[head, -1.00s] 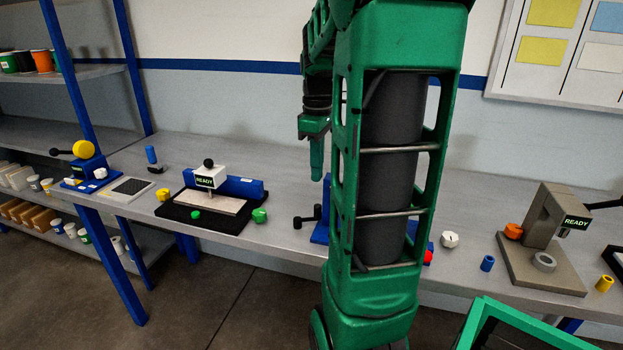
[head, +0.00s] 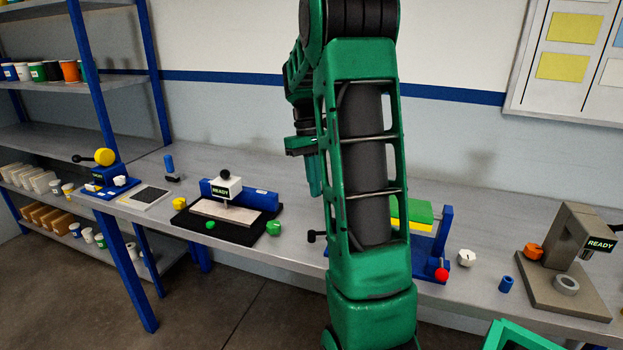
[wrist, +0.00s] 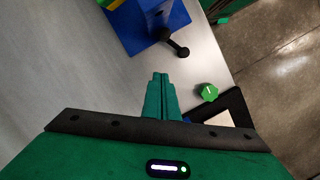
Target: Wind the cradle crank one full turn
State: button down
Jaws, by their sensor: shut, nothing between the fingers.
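The cradle is a blue frame (head: 445,232) on the bench, holding a green and yellow block (head: 419,210); my arm hides its middle. Its black crank (head: 316,237) sticks out on the left side in the head view. In the wrist view the blue cradle (wrist: 140,28) is at the top, with the crank (wrist: 176,43) at its lower right edge. My gripper (wrist: 158,77) is shut and empty, pointing toward the crank but apart from it. In the head view its fingers (head: 314,175) hang above the bench, partly behind my arm.
A green knob (wrist: 207,92) lies beside the fingers; a black-based READY station (head: 229,189) stands left of the cradle. A red knob (head: 442,275), white knob (head: 466,258) and blue cylinder (head: 506,284) are at right, before a grey press (head: 560,250).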

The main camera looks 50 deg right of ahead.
jog(key=x, duration=0.5)
jog(key=shift+f, duration=0.1)
jog(key=shift+s+a, duration=0.15)
jog(key=shift+s, duration=0.45)
jog(key=shift+s+a, duration=0.15)
jog(key=shift+s, duration=0.45)
jog(key=shift+s+a, duration=0.2)
jog(key=shift+s, duration=0.55)
jog(key=shift+s+d, duration=0.1)
jog(key=shift+d, duration=0.05)
